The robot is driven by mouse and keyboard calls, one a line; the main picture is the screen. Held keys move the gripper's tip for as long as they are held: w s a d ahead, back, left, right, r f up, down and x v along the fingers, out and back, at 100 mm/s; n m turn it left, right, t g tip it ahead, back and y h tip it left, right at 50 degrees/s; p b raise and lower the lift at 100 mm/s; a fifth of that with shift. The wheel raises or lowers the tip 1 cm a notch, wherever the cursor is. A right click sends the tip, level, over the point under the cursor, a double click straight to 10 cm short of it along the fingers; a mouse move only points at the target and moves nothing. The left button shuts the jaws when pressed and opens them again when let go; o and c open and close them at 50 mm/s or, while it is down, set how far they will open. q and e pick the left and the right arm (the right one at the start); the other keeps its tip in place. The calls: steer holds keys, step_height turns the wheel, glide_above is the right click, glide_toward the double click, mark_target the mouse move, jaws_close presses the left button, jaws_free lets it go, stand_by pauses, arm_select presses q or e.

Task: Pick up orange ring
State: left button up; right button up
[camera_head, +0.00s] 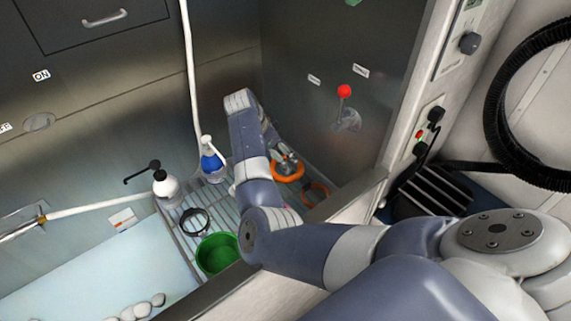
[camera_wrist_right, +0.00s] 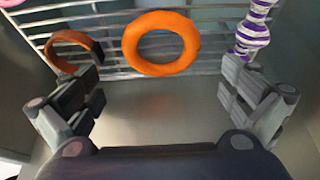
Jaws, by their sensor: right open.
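The orange ring (camera_wrist_right: 134,46) lies on the slatted rack, a thick plain hoop at the top middle of the right wrist view. In the head view the orange ring (camera_head: 287,179) shows just beneath my right gripper (camera_head: 287,163). In the right wrist view my right gripper (camera_wrist_right: 160,84) is open, with its fingers wide apart and nothing between them. The ring sits beyond the fingertips, between their lines. My left gripper is not in view.
An orange-brown band (camera_wrist_right: 91,43) lies left of the ring, and a purple-and-white striped object (camera_wrist_right: 252,34) stands to the right. A green bowl (camera_head: 217,271), a dark ring (camera_head: 181,224), a blue bottle (camera_head: 211,163) and a white pump bottle (camera_head: 166,185) are left of my arm.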

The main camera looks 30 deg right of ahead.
mark_target(284, 173)
steer(key=shift+s+d+f, duration=0.1)
steer(key=shift+d+f, duration=0.25)
steer(key=shift+f, duration=0.2)
steer(key=shift+d+f, duration=0.1)
steer(key=shift+f, duration=0.2)
steer(key=shift+d+f, duration=0.1)
steer(key=shift+f, duration=0.2)
steer(key=x, duration=0.1)
steer(key=p+x, duration=0.1)
steer(key=x, duration=0.2)
steer(key=shift+a+f, duration=0.15)
steer(key=shift+a, duration=0.1)
steer(key=shift+d+f, duration=0.1)
steer(key=shift+f, duration=0.2)
steer(key=shift+w+d+f, duration=0.1)
steer(key=shift+w+f, duration=0.1)
steer(key=shift+w, duration=0.05)
steer(key=shift+c, duration=1.3)
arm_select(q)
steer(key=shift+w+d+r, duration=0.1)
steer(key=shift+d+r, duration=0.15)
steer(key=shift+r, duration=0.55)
arm_select(e)
steer(key=c, duration=0.5)
